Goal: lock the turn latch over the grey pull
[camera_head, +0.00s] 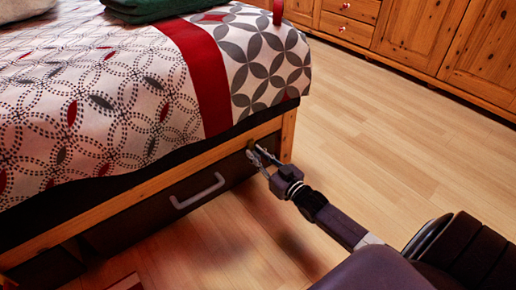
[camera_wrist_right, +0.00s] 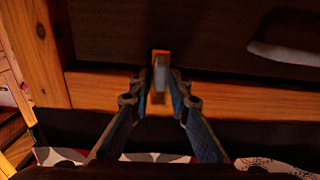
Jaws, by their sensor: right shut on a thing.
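The grey pull (camera_head: 198,191) is a bar handle on the dark drawer front under the bed. It also shows at the upper right of the right wrist view (camera_wrist_right: 286,55). The turn latch (camera_wrist_right: 160,72) is a small block at the edge between the wooden rail and the drawer front. In the wrist view it stands across that edge, its end over the dark front. My right gripper (camera_wrist_right: 161,92) is shut on the latch, one finger on each side. In the head view the right gripper (camera_head: 262,157) hides most of the latch. My left gripper is out of view.
The bed's wooden rail (camera_head: 112,205) runs above the drawer, with the patterned bedspread (camera_head: 110,90) over it. A wooden bed leg (camera_head: 288,135) stands just right of the gripper. Wooden cabinets (camera_head: 420,40) line the back. The floor (camera_head: 400,140) between is clear.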

